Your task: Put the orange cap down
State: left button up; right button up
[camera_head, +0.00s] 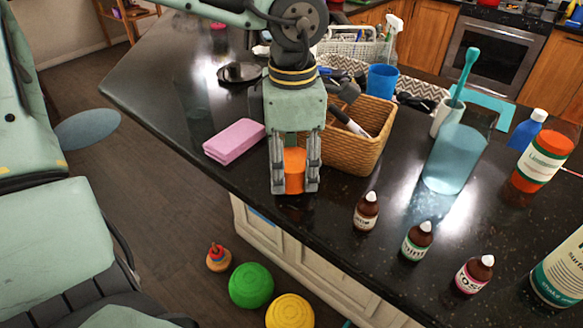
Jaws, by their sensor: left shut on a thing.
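The orange cap (294,171) is between the two grey fingers of my left gripper (295,184), which points straight down and is shut on it. The gripper and cap are over the dark speckled countertop (320,212), near its front edge. I cannot tell whether the cap's underside touches the counter. My right gripper is not in view.

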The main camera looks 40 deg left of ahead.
pick_arm(q)
jog(key=shift+f, duration=1.1)
jog(key=o, duration=0.8)
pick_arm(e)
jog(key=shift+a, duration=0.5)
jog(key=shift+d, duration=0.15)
